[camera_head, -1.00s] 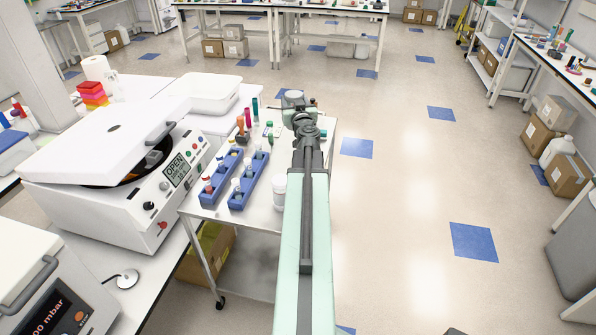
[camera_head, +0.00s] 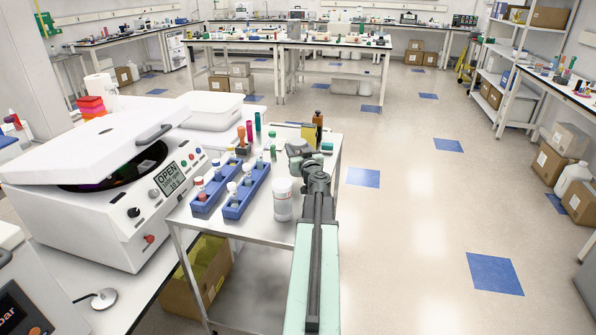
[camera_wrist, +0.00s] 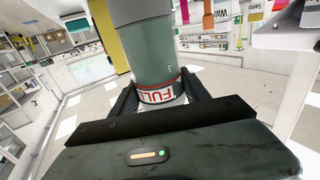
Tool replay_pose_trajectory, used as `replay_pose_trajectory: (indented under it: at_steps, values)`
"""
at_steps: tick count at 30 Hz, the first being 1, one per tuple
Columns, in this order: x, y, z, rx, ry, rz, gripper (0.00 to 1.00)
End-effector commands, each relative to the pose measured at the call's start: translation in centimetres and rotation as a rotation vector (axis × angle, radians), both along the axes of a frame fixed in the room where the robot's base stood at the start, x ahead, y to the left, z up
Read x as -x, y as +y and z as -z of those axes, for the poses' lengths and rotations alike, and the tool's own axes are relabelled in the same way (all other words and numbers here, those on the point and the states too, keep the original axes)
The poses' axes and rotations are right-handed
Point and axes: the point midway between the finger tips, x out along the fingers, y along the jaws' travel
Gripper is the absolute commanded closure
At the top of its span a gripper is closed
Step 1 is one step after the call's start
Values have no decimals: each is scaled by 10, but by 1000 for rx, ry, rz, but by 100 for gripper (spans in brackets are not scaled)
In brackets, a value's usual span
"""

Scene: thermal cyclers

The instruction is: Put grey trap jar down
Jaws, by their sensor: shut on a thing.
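The grey trap jar (camera_wrist: 150,52) fills the upper middle of the wrist view. It is grey-green, with a red and white band marked "FULL" near the gripper. My gripper (camera_wrist: 157,92) is shut on it, with a dark finger on each side. In the head view my gripper (camera_head: 299,150) is over the far right part of the small white table (camera_head: 262,232). My arm hides much of the jar there, and I cannot tell whether it touches the tabletop.
Two blue racks (camera_head: 246,190) with tubes and a white-lidded jar (camera_head: 283,203) stand left of my arm. A brown bottle (camera_head: 318,124) stands beyond my gripper. An open centrifuge (camera_head: 105,213) is on the left bench.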

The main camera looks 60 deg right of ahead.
Motion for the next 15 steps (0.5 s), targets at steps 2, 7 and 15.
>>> replay_pose_trajectory:
  at_steps: [2,7,15]
  values:
    - [0,0,5,0,0,0,100]
    - [0,0,18,0,0,0,100]
    - [0,0,41,0,0,1,100]
